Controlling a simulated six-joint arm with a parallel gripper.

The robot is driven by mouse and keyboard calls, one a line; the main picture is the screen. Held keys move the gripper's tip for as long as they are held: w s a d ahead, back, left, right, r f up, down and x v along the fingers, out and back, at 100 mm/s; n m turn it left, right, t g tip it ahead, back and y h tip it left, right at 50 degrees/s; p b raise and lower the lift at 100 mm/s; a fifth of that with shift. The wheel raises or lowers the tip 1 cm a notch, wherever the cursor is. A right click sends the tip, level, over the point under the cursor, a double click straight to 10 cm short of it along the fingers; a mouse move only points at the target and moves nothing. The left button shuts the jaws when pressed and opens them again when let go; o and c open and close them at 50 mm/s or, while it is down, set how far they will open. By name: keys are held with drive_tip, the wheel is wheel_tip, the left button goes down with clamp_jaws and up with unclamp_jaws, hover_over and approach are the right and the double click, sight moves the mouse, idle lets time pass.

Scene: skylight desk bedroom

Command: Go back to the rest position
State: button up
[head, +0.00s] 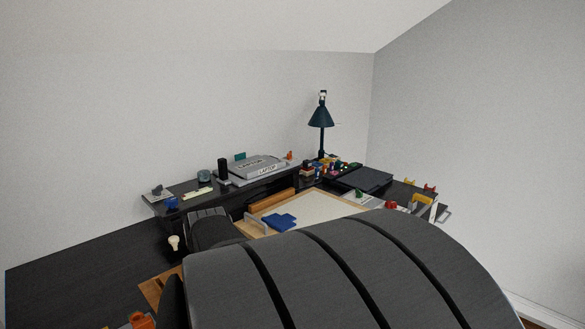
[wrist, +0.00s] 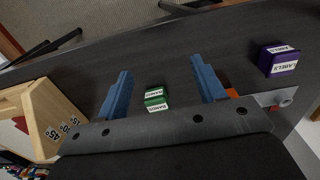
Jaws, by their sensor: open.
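My gripper (wrist: 163,86) shows in the wrist view with its two blue fingers wide apart and nothing held between them. A small green box marked BANDS (wrist: 155,98) lies on the dark surface beyond the gripper bar and shows in the gap between the fingers. I cannot tell how far below the fingertips it lies. In the head view the gripper cannot be made out; my own dark arm covers much of the lower middle.
A purple LABELS box (wrist: 280,62) is right of the fingers. A wooden block with angle numbers (wrist: 45,118) is at left. In the head view, a raised shelf (head: 190,187) bears a grey laptop box (head: 255,167); a blue lamp (head: 321,118) stands behind. The desk's left (head: 70,285) looks clear.

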drive_tip(key=a+f, duration=0.2)
drive_tip(key=a, duration=0.1)
drive_tip(key=a+f, duration=0.1)
drive_tip(key=a, duration=0.1)
drive_tip(key=shift+s+a+f, duration=0.15)
drive_tip(key=shift+a, duration=0.1)
drive_tip(key=shift+o, duration=0.5)
